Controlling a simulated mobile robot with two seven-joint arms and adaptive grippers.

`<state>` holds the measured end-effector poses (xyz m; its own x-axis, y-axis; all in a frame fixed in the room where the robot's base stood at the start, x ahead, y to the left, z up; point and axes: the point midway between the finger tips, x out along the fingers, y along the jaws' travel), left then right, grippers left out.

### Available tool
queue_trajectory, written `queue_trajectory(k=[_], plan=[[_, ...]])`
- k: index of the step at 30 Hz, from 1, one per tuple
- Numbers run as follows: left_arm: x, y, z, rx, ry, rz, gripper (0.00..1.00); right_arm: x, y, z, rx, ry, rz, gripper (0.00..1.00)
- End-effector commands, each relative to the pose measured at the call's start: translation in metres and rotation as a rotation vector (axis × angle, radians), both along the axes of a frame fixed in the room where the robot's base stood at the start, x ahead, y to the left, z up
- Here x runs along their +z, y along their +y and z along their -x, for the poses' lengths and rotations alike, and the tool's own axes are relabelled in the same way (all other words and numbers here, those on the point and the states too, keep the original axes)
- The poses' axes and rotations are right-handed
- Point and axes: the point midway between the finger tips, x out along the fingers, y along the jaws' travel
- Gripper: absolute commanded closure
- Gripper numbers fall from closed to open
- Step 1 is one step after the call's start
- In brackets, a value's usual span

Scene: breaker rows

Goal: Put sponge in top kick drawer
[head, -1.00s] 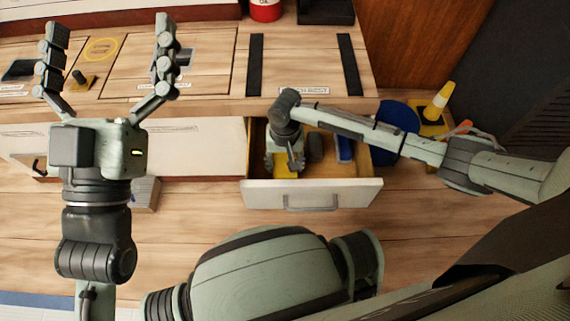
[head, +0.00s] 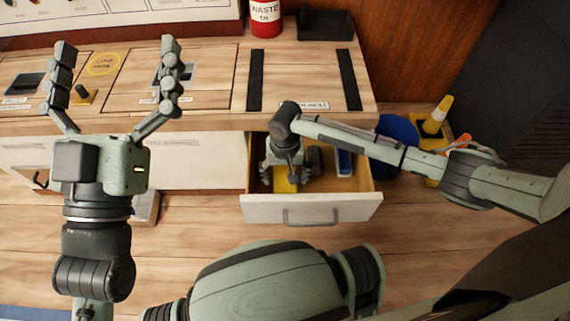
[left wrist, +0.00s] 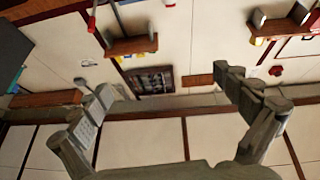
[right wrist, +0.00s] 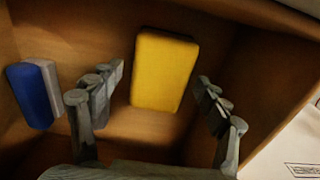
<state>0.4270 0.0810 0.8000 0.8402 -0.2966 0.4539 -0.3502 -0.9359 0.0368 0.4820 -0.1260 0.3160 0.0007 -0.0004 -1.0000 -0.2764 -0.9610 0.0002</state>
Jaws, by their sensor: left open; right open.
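A yellow block, which I take to be the sponge, lies inside the pulled-out drawer (head: 312,208) below the counter. It shows in the right wrist view (right wrist: 165,70) and partly in the head view (head: 285,184). My right gripper (head: 290,172) reaches down into this drawer and is open. In the right wrist view its fingers (right wrist: 160,80) are spread to either side of the sponge's near end, with visible gaps. My left gripper (head: 118,48) is open and empty above the left part of the counter, its fingers pointing away.
A blue and white block (right wrist: 35,92) also lies in the drawer, left of the sponge in the right wrist view. A red waste can (head: 266,18) and a black tray (head: 325,25) stand at the counter's back.

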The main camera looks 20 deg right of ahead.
Motion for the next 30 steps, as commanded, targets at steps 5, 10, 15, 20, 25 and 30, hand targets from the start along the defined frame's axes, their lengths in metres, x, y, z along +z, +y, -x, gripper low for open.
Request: queue_trajectory(k=[5,10,15,20,25,30], plan=[[-0.024,-0.002,-0.009,0.000,0.159,-0.065,0.00,0.036,0.000,0.000,0.000,-0.002,-0.002,0.24],[-0.064,0.009,-0.020,0.030,0.339,-0.153,0.00,0.066,0.001,0.000,0.001,-0.001,-0.002,0.24],[-0.100,0.023,-0.025,0.062,0.494,-0.227,0.00,0.090,0.001,0.000,0.001,-0.001,-0.002,0.24],[-0.122,0.034,-0.024,0.082,0.593,-0.268,0.00,0.106,0.000,0.000,0.000,0.000,-0.001,0.24],[-0.133,0.039,-0.023,0.092,0.638,-0.287,0.00,0.111,0.008,0.003,0.019,-0.011,-0.022,0.24],[-0.134,0.040,-0.023,0.094,0.644,-0.290,0.00,0.119,0.072,0.016,0.183,-0.189,-0.221,0.24]])
